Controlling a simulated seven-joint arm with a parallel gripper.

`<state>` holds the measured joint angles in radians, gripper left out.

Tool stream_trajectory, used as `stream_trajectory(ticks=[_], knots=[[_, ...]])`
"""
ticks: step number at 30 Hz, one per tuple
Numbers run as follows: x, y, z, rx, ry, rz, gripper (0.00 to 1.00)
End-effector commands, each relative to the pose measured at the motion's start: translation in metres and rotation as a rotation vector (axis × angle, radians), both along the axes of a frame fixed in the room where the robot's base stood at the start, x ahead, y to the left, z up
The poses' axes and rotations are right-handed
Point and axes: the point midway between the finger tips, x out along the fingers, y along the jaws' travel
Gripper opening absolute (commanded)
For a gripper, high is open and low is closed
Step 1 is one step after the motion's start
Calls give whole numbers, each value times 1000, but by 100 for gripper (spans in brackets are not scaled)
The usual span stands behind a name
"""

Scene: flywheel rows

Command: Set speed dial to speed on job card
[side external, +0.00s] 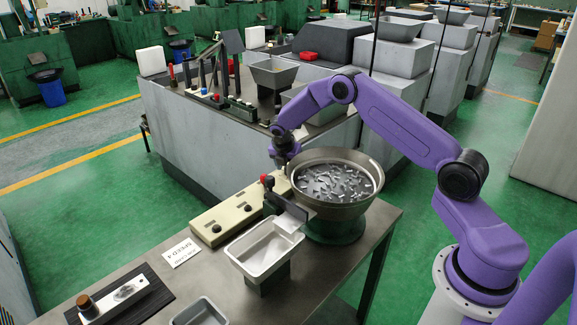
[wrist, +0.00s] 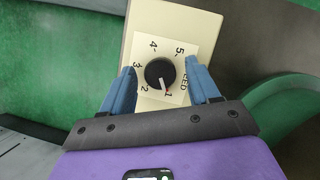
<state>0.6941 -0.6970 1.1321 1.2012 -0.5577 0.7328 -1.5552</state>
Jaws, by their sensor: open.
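The speed dial (wrist: 160,73) is a round black knob on a white square plate numbered 1 to 5. Its white pointer line points at the 1. In the wrist view my gripper (wrist: 159,68) is open, with one blue finger on each side of the dial; I cannot tell whether they touch it. In the side view my gripper (side external: 284,160) points down over the far end of the beige control box (side external: 228,216), and the dial is not clearly visible there. The white job card (side external: 181,252) lies on the bench and appears to read "SPEED 4".
The bowl feeder (side external: 334,205) with small metal parts stands right beside the box. Two more black knobs sit on the box. A black mat (side external: 150,296) lies at the front left.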

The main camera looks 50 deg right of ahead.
Motion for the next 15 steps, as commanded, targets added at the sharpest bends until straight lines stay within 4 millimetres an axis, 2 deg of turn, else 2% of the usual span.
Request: stream_trajectory(ticks=[5,6,11,15], knots=[[0,0,0,0,-1,0,61],[0,0,0,0,0,0,57],[0,0,0,0,0,0,6],[0,0,0,0,0,-1,6]])
